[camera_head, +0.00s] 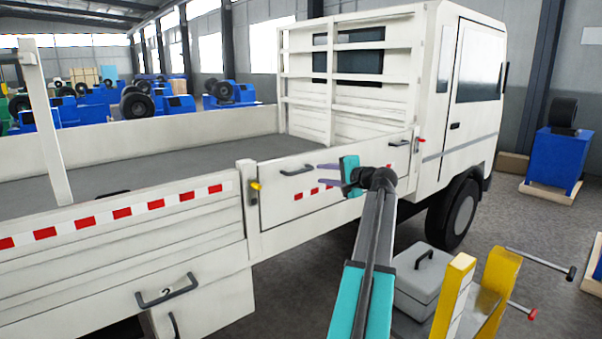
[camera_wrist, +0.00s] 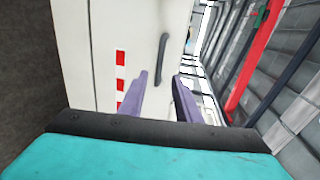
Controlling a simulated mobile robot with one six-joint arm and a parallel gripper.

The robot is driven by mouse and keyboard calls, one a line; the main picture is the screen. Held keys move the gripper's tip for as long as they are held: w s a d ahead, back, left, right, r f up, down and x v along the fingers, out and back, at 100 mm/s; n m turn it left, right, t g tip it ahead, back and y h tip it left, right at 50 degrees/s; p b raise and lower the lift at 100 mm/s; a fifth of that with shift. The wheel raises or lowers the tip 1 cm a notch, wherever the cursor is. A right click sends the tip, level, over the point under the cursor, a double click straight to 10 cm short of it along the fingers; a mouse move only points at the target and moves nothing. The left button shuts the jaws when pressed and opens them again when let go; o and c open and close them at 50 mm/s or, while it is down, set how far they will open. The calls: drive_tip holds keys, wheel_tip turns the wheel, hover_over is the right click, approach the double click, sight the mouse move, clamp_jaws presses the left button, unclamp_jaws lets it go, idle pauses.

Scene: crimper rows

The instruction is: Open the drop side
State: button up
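The truck's white drop side (camera_head: 335,172) stands upright, closed between two posts; it also shows in the wrist view (camera_wrist: 88,45). A dark handle (camera_head: 297,171) is on its left part and another handle (camera_head: 399,143) on its right part. A yellow latch (camera_head: 255,186) is at the left post and a red latch (camera_head: 419,140) at the right post. My gripper (camera_head: 320,174) is open and empty in front of the panel, purple fingers pointing left. In the wrist view, my fingers (camera_wrist: 160,75) point toward a dark handle (camera_wrist: 163,50), apparently short of it.
A longer side panel (camera_head: 120,245) with a red-white strip adjoins at left, with a lower handle (camera_head: 167,291). A grey box (camera_head: 422,278) and a yellow stand (camera_head: 490,290) with rods are at lower right. A blue machine (camera_head: 557,160) stands farther right.

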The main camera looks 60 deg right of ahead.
sight(302, 172)
drive_tip(key=p+x, duration=0.4)
drive_tip(key=x, duration=0.9)
drive_tip(key=shift+w, duration=0.3)
clamp_jaws()
drive_tip(key=shift+f, duration=0.1)
